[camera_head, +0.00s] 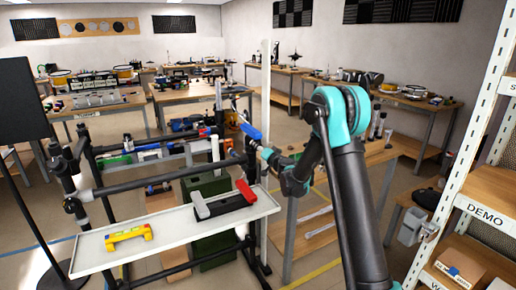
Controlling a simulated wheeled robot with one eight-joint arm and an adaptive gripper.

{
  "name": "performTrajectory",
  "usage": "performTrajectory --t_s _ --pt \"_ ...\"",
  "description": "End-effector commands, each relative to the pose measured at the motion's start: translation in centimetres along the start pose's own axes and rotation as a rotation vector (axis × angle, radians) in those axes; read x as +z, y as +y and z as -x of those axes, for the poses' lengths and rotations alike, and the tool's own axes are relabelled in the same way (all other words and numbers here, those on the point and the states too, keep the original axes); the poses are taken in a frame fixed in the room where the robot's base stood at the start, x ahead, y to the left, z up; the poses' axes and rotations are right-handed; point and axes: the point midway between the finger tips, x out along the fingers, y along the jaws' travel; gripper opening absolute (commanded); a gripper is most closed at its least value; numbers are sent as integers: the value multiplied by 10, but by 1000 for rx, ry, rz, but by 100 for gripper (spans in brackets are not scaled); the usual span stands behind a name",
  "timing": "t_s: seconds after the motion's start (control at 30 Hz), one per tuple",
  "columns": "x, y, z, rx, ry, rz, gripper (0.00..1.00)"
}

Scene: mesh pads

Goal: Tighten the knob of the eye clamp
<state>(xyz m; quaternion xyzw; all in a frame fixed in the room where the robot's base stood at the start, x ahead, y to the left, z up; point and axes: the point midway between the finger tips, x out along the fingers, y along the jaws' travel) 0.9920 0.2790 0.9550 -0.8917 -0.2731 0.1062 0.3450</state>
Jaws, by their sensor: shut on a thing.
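My arm reaches left from the right of the picture, and its end, my gripper (244,121), is beside the pipe rack. The gripper is small here and seen from behind. It is shut on a small part at its tip, which may be the eye clamp's knob. The part is too small and too covered to be sure. A blue piece (251,132) shows at the gripper end. I cannot make out the eye clamp's body or how tight its knob is.
A black pipe rack (170,177) stands below and left of the gripper. A pale shelf (168,228) at its front holds a yellow tool (128,235) and a red-black-grey tool (226,201). A white post (265,75) rises nearby. A storage shelf (470,214) stands at right.

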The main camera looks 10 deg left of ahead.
Motion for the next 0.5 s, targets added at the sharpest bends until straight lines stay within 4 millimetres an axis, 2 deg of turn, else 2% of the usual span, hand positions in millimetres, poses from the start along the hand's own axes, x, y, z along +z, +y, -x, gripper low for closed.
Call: performTrajectory --t_s 0.5 --pt "-1 1 1 2 2 -77 5"
